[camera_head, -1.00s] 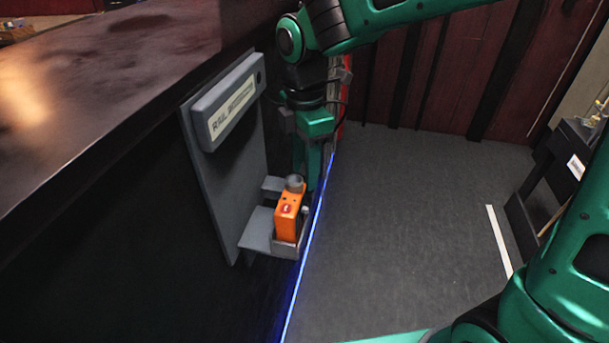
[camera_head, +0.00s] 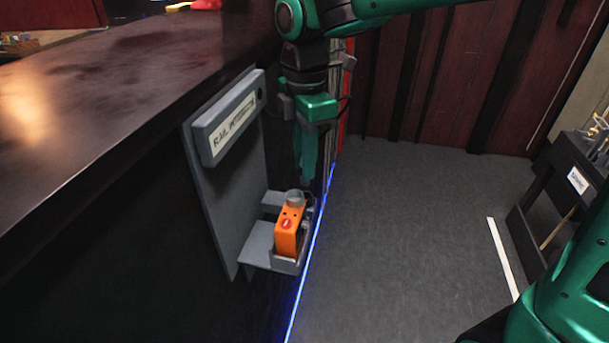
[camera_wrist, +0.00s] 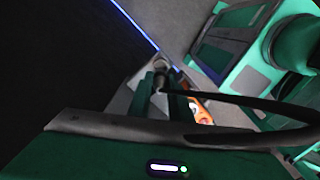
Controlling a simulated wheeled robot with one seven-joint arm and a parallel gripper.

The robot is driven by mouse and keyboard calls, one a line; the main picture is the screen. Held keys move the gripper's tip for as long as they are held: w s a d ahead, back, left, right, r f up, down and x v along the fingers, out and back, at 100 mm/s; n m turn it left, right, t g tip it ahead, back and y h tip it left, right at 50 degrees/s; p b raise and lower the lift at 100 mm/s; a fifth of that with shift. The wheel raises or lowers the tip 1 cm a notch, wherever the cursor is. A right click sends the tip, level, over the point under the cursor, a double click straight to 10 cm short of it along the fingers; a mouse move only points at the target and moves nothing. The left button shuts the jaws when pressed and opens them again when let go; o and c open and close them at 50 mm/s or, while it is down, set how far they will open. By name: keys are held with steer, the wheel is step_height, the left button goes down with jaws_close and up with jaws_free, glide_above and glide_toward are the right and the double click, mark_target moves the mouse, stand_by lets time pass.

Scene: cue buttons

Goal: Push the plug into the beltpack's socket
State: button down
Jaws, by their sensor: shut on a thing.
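The orange beltpack (camera_head: 287,236) stands upright in a grey holder (camera_head: 284,265) on the wall panel, with a round grey part (camera_head: 295,197) on its top. My gripper (camera_head: 308,182) points down just behind and above the beltpack. In the wrist view my gripper (camera_wrist: 160,92) is shut on the small dark plug (camera_wrist: 160,72), whose black cable (camera_wrist: 235,101) runs off to the right. A sliver of the orange beltpack (camera_wrist: 200,112) shows beyond the fingers. The plug is too small to make out in the head view. I cannot see the socket opening clearly.
A grey panel with a rail label (camera_head: 233,127) is fixed to the dark counter (camera_head: 110,85) at the left. A blue light strip (camera_head: 309,255) runs along its foot. Open grey floor (camera_head: 410,230) lies to the right, with a black stand (camera_head: 553,190) beyond.

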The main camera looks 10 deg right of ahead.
steer(key=r, duration=0.4)
steer(key=shift+s+a+r, duration=0.15)
steer(key=shift+s+r, duration=0.1)
steer(key=shift+r, duration=0.15)
steer(key=s+a+r, duration=0.2)
steer(key=s+r, duration=0.4)
steer(key=s, duration=0.1)
steer(key=shift+w+a+f, duration=0.1)
steer(key=shift+f, duration=1.3)
steer(key=shift+w+a+f, duration=0.1)
steer(key=shift+f, duration=1.3)
steer(key=shift+f, duration=1.3)
stand_by(0.7)
steer(key=c, duration=1.6)
jaws_free()
steer(key=shift+o, duration=0.2)
